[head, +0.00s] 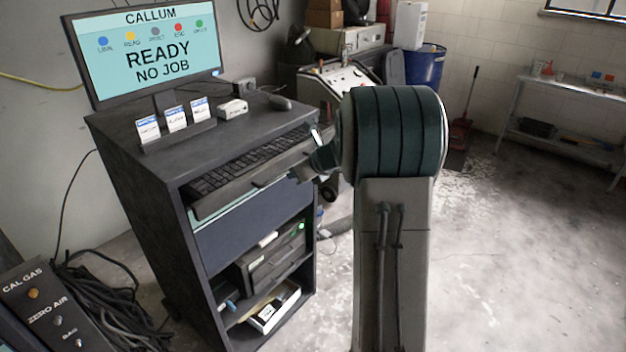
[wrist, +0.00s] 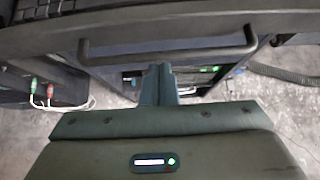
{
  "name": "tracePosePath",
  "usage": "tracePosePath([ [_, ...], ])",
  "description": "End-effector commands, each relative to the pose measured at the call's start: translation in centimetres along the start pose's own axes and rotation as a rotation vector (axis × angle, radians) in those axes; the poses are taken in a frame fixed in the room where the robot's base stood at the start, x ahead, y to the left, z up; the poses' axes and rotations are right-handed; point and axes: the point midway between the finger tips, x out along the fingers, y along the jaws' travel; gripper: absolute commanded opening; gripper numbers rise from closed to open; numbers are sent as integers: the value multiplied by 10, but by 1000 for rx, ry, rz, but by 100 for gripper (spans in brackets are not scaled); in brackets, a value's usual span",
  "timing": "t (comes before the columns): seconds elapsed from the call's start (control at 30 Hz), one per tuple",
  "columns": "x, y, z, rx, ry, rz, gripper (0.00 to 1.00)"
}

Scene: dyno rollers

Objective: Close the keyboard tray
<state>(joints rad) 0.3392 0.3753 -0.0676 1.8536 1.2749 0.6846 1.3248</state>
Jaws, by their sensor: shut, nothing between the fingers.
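The keyboard tray (head: 215,199) is pulled out from the front of the dark cabinet, with a black keyboard (head: 240,165) on it. In the wrist view the tray's front edge (wrist: 200,18) crosses the top, with a dark bar handle (wrist: 170,52) below it. My gripper (wrist: 158,72) is shut and empty, its fingertips close under the middle of the handle. I cannot tell if they touch it. In the head view my arm hides part of the gripper, which is near the right end of the tray.
A monitor (head: 150,48), a mouse (head: 280,102) and a card stand (head: 180,138) are on the cabinet top (head: 130,115). Lower shelves hold a dark device (head: 268,265). Coiled cables (head: 115,300) lie at left. The floor at right (head: 520,230) is clear.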

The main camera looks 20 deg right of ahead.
Motion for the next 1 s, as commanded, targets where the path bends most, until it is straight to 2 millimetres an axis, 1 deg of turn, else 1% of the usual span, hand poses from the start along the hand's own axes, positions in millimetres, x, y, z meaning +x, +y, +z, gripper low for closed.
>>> tracePosePath([
  [0.03,8,1,10,-2,1,4,0],
  [0.13,23,2,22,-3,1,3,0],
  [0.3,42,2,36,-4,1,5,0],
  [0.4,48,3,41,-3,0,5,0],
  [0.6,54,2,45,-4,-1,4,0],
  [1.0,54,4,48,-7,-6,4,0],
])
